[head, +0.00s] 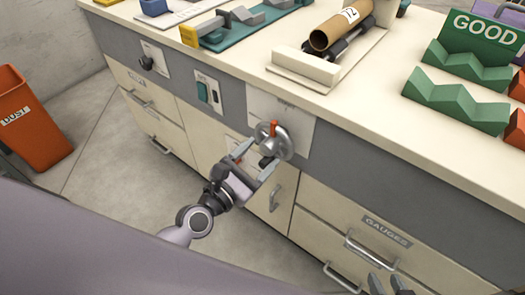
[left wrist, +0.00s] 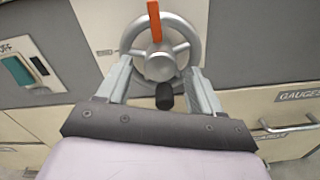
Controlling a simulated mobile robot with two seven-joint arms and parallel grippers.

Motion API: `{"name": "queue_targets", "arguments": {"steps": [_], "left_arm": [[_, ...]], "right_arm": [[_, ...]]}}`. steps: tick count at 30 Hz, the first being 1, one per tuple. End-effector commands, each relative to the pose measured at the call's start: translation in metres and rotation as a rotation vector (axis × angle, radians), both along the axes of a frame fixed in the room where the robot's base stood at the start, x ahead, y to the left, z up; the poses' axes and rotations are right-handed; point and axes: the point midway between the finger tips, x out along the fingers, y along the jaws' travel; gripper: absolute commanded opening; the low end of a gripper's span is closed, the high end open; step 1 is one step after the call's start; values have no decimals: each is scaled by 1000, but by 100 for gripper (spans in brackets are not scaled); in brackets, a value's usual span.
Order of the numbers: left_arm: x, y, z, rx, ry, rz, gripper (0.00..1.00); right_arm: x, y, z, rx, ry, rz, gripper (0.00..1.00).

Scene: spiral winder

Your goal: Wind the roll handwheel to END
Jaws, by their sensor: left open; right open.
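The roll handwheel (head: 281,141) is a grey metal wheel on a pale plate on the cabinet front. An orange pointer (head: 274,128) stands at its top, and a dark knob (head: 266,162) sits low on it. The wheel (left wrist: 180,40), the orange pointer (left wrist: 154,20) and the black knob (left wrist: 164,97) also show in the left wrist view. My left gripper (head: 258,158) is open in front of the wheel, its fingers on either side of the knob. I cannot tell whether they touch it. My right gripper (head: 388,284) shows only its tips at the bottom edge, open and empty.
A green switch (head: 203,92) and a black knob (head: 147,62) are on the cabinet front left of the wheel. Drawer handles (head: 376,252) stick out below. A cardboard roll (head: 340,27) and green V-blocks (head: 456,101) stand on the countertop. An orange dust bin (head: 32,120) stands at left.

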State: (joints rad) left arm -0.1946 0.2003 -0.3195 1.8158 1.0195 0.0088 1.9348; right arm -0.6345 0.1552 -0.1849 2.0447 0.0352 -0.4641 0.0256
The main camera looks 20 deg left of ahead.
Motion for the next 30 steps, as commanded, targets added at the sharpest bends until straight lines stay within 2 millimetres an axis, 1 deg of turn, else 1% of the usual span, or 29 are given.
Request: {"name": "queue_targets", "arguments": {"steps": [1, 6, 14, 15, 17, 18, 20, 30], "left_arm": [[5, -2, 0, 1, -2, 1, 66], [14, -5, 0, 1, 0, -1, 66], [15, -6, -1, 2, 1, -1, 66], [15, -6, -1, 2, 1, -1, 63], [15, -6, 0, 2, 1, -1, 43], [15, -6, 0, 2, 1, -1, 30], [15, -6, 0, 2, 1, -1, 11], [15, -6, 0, 33, -10, -2, 10]], "right_arm": [[0, 0, 0, 0, -1, 0, 43], [0, 0, 0, 0, -2, 0, 43], [0, 1, 1, 3, -2, -3, 43], [0, 1, 0, 3, -2, -3, 43], [0, 1, 0, 4, -2, -4, 43], [0, 1, 0, 4, -2, -4, 43], [0, 1, 0, 4, -2, -4, 43], [0, 1, 1, 4, 0, -4, 43]]}}
